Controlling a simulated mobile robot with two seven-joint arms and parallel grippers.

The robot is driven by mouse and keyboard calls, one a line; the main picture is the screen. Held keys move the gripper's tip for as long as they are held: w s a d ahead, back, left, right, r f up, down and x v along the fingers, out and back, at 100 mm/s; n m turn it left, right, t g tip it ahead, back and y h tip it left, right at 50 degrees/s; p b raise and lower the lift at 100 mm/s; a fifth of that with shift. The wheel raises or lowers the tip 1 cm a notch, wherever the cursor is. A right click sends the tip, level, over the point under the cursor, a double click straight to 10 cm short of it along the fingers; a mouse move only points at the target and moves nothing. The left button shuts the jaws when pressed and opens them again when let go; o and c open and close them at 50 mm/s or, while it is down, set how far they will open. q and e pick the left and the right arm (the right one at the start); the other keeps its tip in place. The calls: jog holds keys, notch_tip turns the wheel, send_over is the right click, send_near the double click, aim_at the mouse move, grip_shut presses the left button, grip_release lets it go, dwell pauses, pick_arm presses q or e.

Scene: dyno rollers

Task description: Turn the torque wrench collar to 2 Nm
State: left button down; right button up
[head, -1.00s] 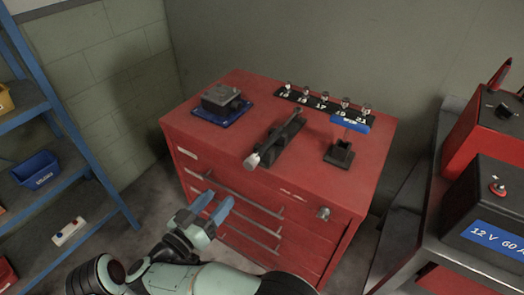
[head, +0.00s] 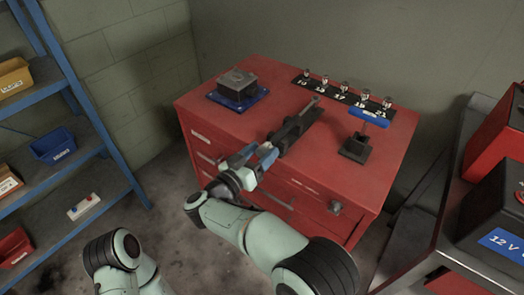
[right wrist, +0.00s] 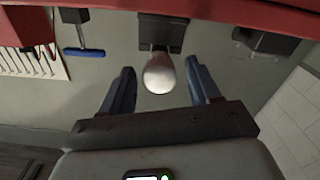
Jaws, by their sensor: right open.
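The torque wrench (head: 311,107) lies in a dark cradle (head: 290,133) on top of the red cabinet (head: 225,120). Its silver handle end is hidden by my gripper in the head view. In the right wrist view this rounded silver end (right wrist: 160,76) points toward the camera, with a dark holder (right wrist: 160,33) behind it. My right gripper (head: 262,154) is at the cabinet's front edge, open. In the right wrist view its two fingers (right wrist: 163,80) stand on either side of the silver end, with gaps on both sides. No scale marks are readable. My left gripper is not in view.
A blue T-handle tool (head: 370,117) stands in a black stand right of the wrench. A socket rack (head: 340,91) lies behind, and a dark block on a blue mat (head: 237,90) lies left. A blue shelf (head: 95,125) is at left, a battery cart (head: 445,190) at right.

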jog(key=shift+w+d, duration=0.3)
jog(key=shift+w, duration=0.1)
jog(key=shift+c, duration=0.2)
jog(key=c, duration=1)
jog(key=shift+o, duration=0.2)
